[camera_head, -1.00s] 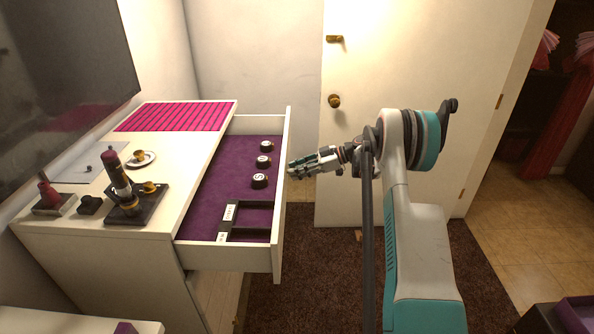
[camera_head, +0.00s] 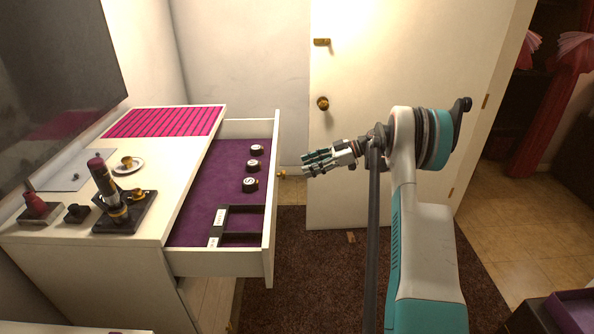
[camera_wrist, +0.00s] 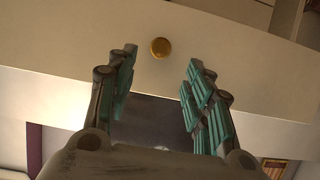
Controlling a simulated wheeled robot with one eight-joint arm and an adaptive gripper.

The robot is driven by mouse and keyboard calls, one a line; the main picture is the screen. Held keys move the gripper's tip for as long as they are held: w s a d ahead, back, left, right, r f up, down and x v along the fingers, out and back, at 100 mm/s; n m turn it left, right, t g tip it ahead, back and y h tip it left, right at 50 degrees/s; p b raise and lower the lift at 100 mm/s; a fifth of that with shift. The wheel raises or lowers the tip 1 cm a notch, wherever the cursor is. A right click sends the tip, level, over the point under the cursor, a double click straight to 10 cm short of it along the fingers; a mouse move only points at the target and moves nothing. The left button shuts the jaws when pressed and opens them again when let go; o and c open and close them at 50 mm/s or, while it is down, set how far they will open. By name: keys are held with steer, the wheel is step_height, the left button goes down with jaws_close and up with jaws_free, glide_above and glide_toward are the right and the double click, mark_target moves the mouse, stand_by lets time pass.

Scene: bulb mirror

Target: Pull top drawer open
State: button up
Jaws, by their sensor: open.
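The top drawer (camera_head: 225,262) of the white dresser stands pulled out, with its purple-lined inside showing. Its round brass knob (camera_head: 281,174) shows on the outer face of the drawer front. In the wrist view the knob (camera_wrist: 160,48) sits on the pale drawer front (camera_wrist: 230,62), beyond the fingers. My gripper (camera_head: 305,163) is to the right of the drawer front, with a gap between fingertips and knob. In the wrist view the fingers of my gripper (camera_wrist: 160,75) are spread apart, with nothing between them.
Several round dark-sided items (camera_head: 250,185) and a black divider (camera_head: 218,228) lie in the drawer. A white plate (camera_head: 128,166) and a black stand (camera_head: 125,218) are on the dresser top (camera_head: 155,140). A white door (camera_head: 400,70) is behind my arm. Brown carpet (camera_head: 310,270) lies below.

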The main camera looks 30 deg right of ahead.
steer(key=shift+v, duration=1.65)
